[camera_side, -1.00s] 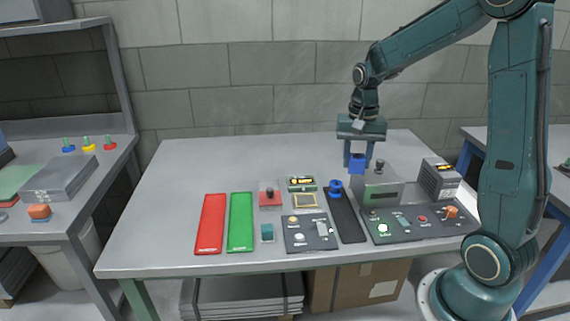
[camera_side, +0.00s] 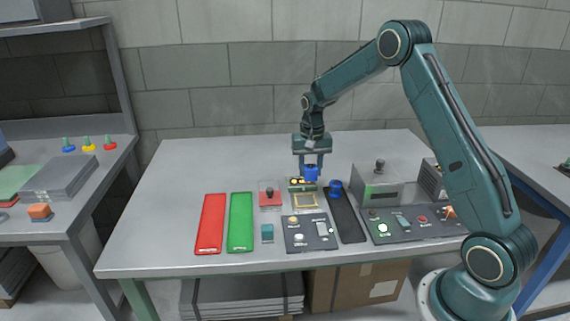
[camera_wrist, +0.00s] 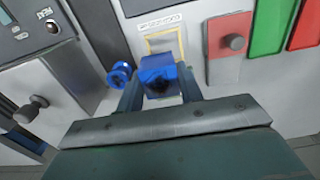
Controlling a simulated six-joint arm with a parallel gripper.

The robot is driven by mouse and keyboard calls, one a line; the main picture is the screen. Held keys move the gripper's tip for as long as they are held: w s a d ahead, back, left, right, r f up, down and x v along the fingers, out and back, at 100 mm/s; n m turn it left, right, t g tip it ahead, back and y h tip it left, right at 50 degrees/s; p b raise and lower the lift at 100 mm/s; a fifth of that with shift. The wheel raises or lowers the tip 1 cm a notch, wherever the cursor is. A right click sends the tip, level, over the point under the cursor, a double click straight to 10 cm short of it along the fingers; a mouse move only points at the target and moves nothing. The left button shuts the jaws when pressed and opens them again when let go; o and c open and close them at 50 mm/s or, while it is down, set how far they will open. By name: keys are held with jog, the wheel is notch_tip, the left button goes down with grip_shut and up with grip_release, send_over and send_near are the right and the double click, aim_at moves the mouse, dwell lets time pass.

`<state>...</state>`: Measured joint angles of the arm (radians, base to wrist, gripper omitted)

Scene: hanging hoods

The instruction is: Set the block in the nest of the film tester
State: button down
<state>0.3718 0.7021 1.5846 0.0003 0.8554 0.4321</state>
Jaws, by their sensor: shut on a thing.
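My gripper (camera_side: 311,174) is shut on a blue block (camera_side: 311,173) and holds it above the table. In the wrist view the block (camera_wrist: 157,72) sits between the two fingers (camera_wrist: 160,90). Below and just beyond it is a light panel with a square yellow frame (camera_side: 295,201), which looks like the nest of the film tester. In the wrist view the block covers the near part of this frame (camera_wrist: 162,32). A small display (camera_side: 297,183) stands behind the frame. The block is raised, apart from the frame as far as I can tell.
A blue spool-like part (camera_side: 335,187) stands on a black strip (camera_side: 347,222) right of the frame. A red plate with a knob (camera_side: 269,197) lies left. A grey hood with a knob (camera_side: 380,184) stands right. Control panels (camera_side: 308,240) lie in front. The table's far left is clear.

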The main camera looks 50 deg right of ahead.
jog(key=shift+w+f, duration=0.6)
jog(key=shift+w, duration=0.1)
jog(key=shift+f, duration=0.2)
send_over(306, 201)
jog(key=shift+w+f, duration=0.15)
jog(key=shift+f, duration=2.7)
jog(key=shift+f, duration=0.95)
dwell(0.3)
jog(key=shift+c, duration=1.9)
grip_release()
jog(key=shift+f, duration=0.1)
jog(key=shift+r, duration=0.25)
jog(key=shift+r, duration=3.3)
